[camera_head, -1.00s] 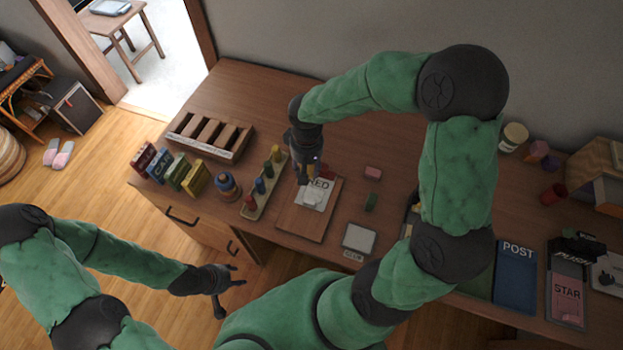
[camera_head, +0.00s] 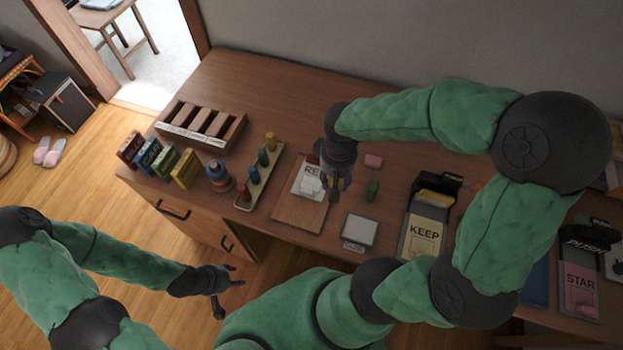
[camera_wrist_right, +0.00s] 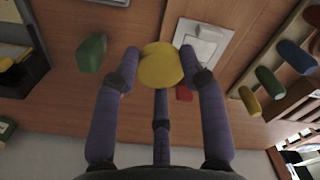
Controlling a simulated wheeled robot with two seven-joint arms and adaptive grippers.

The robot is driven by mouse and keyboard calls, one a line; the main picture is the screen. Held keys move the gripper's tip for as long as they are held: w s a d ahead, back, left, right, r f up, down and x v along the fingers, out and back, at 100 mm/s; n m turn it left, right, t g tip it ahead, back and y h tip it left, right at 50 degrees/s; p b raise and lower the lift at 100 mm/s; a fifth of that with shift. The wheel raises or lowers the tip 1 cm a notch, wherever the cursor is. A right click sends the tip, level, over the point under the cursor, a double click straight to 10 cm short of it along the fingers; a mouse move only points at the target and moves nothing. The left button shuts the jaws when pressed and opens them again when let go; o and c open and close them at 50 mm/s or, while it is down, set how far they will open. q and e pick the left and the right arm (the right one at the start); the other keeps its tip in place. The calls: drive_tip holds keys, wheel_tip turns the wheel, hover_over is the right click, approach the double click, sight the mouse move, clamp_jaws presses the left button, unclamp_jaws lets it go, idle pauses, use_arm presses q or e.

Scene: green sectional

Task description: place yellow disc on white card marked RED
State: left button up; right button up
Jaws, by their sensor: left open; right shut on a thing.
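The yellow disc (camera_wrist_right: 160,64) is between the fingertips of my right gripper (camera_wrist_right: 158,70) in the right wrist view. My right gripper (camera_head: 334,197) is just right of the card, above the board's right edge; the disc is hard to make out there. My left gripper (camera_head: 232,287) is open and empty, low in front of the desk.
A white-topped square item (camera_head: 359,229) stands near the front edge. A rack of coloured pegs (camera_head: 259,178) stands left of the board. A KEEP tray (camera_head: 424,235) is farther right.

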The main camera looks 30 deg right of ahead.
drive_tip(key=w+a+f+b, duration=0.1)
drive_tip(key=w+f, duration=0.1)
drive_tip(key=w, duration=0.2)
drive_tip(key=b, duration=0.2)
hover_over(311, 184)
drive_tip(key=f, duration=0.5)
drive_tip(key=shift+s+d, duration=0.1)
drive_tip(key=shift+s, duration=0.2)
drive_tip(key=shift+w+f+b, duration=0.2)
drive_tip(key=shift+f+b, duration=0.1)
drive_tip(key=shift+b, duration=0.05)
drive_tip(key=shift+w+f+b, duration=0.15)
drive_tip(key=shift+f+b, duration=0.75)
drive_tip(key=shift+f, duration=0.65)
drive_tip(key=shift+f, duration=0.2)
drive_tip(key=o, duration=0.8)
drive_tip(key=shift+r, duration=0.2)
